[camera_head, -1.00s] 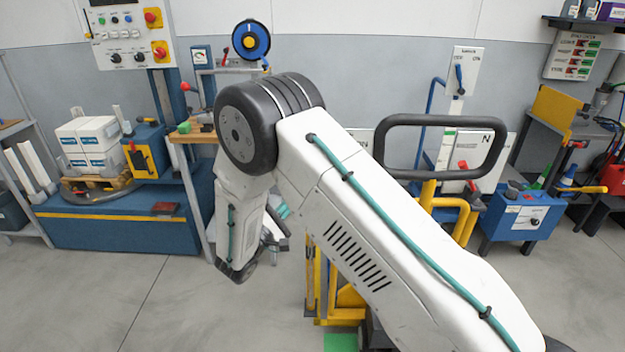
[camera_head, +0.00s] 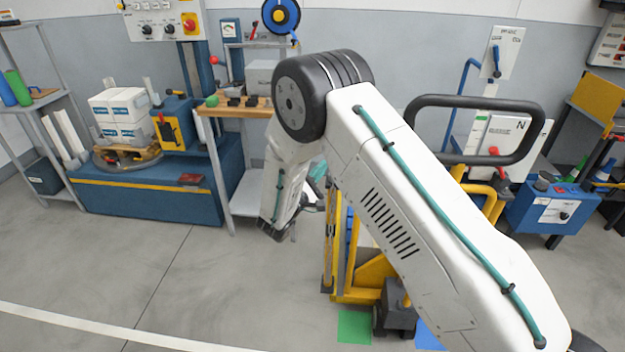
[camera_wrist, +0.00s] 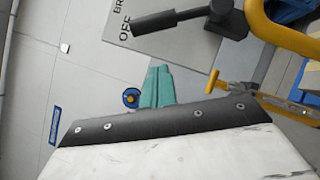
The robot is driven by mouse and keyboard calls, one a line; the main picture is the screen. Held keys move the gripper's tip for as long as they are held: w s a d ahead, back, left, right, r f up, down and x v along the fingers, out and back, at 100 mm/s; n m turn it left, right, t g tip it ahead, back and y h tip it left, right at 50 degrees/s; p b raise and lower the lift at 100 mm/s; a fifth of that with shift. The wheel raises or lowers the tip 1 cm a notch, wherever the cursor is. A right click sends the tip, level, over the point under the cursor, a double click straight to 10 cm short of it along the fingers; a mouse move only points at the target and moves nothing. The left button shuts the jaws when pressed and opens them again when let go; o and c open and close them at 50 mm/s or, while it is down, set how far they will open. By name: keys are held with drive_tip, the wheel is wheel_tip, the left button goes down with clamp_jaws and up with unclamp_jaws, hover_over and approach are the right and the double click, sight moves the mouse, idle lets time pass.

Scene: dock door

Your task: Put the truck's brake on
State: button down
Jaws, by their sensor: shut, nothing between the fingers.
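The truck (camera_head: 375,275) is yellow, low behind my arm in the head view; my arm hides much of it. A black loop handle (camera_head: 478,159) shows right of my arm. In the wrist view a grey plate (camera_wrist: 187,50) carries the partly cut-off letters "BR" and "OFF". A black lever (camera_wrist: 170,20) lies across that plate, near a yellow tube (camera_wrist: 280,32). My gripper (camera_wrist: 157,72) has teal fingers, shut and empty, below the plate in the picture and apart from the lever. In the head view it is mostly hidden behind my forearm.
A blue bench (camera_head: 150,198) with boxes (camera_head: 121,117) stands at the left. A small table (camera_head: 232,110) stands behind my arm. A blue box (camera_head: 550,208) with a dial stands at the right. Green (camera_head: 354,327) and blue floor patches lie by the truck. The left foreground floor is clear.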

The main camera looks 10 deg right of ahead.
drive_tip(key=w+d+r, duration=0.1)
drive_tip(key=d+r, duration=0.1)
drive_tip(key=d, duration=0.3)
drive_tip(key=shift+w+d+r, duration=0.2)
drive_tip(key=shift+r, duration=0.2)
